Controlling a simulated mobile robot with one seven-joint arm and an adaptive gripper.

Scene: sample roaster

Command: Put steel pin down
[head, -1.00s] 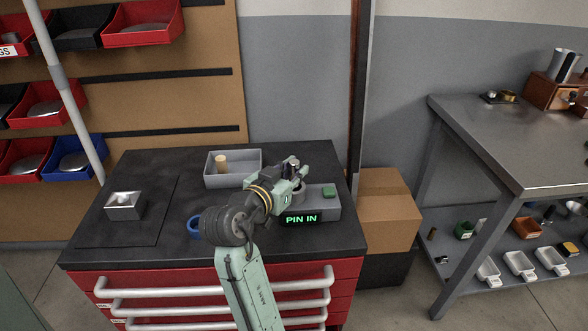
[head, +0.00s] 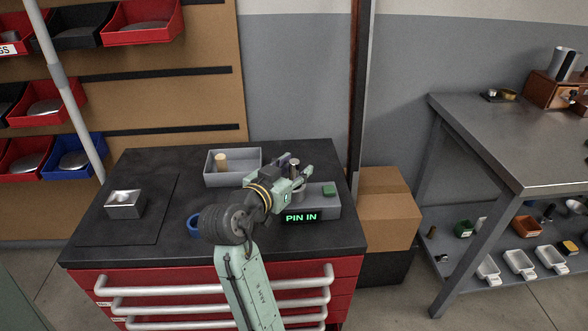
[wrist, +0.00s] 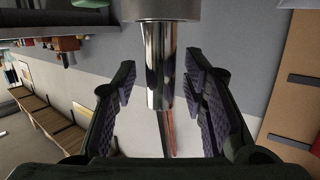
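The steel pin (head: 295,164) stands upright in the round grey socket of the tester-like unit (head: 328,205) on the black bench top. In the wrist view the shiny pin (wrist: 160,65) runs out of a thick grey cylinder (wrist: 160,9) and lies between my fingers. My gripper (head: 299,174) is open around the pin, with a visible gap on each side in the wrist view. The unit's display (head: 301,217) reads "PIN IN" in green.
A grey tray (head: 250,181) with a wooden peg (head: 221,162) stands behind my gripper. A blue ring (head: 194,226) lies near my arm, and a metal block (head: 125,205) sits at left. A green button (head: 328,190) is right of the socket.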

